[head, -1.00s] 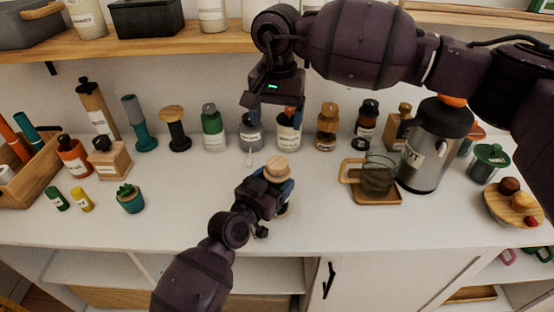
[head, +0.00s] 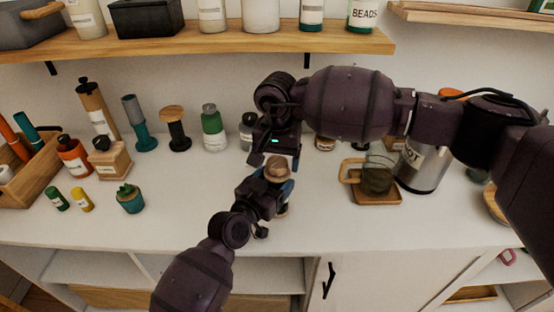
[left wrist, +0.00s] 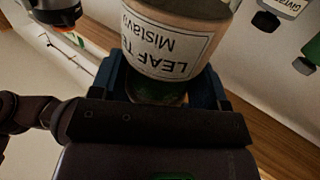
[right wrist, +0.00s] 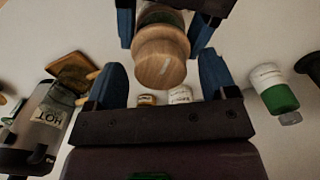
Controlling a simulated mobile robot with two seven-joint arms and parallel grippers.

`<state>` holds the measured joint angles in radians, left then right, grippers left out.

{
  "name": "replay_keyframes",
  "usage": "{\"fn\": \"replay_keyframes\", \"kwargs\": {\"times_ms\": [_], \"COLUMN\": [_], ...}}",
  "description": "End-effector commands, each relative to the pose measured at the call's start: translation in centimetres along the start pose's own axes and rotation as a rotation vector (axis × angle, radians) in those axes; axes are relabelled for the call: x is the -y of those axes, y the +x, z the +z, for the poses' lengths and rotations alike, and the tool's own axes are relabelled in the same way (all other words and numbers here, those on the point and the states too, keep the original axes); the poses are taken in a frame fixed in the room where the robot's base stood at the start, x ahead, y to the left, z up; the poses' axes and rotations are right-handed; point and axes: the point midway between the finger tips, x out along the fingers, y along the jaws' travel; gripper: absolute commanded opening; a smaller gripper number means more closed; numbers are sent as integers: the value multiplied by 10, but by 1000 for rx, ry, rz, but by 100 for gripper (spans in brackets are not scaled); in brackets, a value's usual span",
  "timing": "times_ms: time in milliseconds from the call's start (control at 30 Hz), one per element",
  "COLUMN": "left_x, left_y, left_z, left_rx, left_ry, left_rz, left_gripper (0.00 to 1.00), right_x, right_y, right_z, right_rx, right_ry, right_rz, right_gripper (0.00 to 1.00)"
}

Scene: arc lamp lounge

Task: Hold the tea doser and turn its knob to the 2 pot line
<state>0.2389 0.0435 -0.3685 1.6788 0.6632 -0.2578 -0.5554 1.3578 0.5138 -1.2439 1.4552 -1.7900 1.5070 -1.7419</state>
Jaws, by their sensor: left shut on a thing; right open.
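The tea doser has a round wooden knob (head: 277,168) on top and stands upright near the front middle of the counter. In the left wrist view its pale body (left wrist: 175,45) carries a label reading "LEAF T…", upside down. My left gripper (left wrist: 165,85) is shut around the doser's lower part. My right gripper (right wrist: 160,75) is open just above the doser. In the right wrist view the wooden knob (right wrist: 161,58) lies between and slightly beyond its blue fingertips, with gaps on both sides. The knob's marks and the 2 pot line cannot be made out.
A green jar (head: 214,130) and a black-and-wood stand (head: 176,130) are behind to the left. A glass cup on a wooden tray (head: 375,196) and a steel hot pot (head: 421,165) stand to the right. A shelf (head: 180,48) hangs above.

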Motion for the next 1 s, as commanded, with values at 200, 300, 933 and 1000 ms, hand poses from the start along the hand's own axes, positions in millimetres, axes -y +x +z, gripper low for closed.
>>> {"fn": "replay_keyframes", "kwargs": {"times_ms": [200, 300, 933, 1000], "left_x": [0, 0, 0, 0], "left_y": [0, 0, 0, 0], "left_z": [0, 0, 0, 0], "left_rx": [0, 0, 0, 0], "left_ry": [0, 0, 0, 0], "left_rz": [0, 0, 0, 0], "left_gripper": [32, 32, 32, 32], "right_x": [0, 0, 0, 0], "right_y": [2, 2, 2, 2], "right_z": [0, 0, 0, 0], "right_rx": [0, 0, 0, 0], "right_ry": [0, 0, 39, 68], "right_rz": [0, 0, 0, 0], "right_gripper": [78, 78, 28, 28]}}
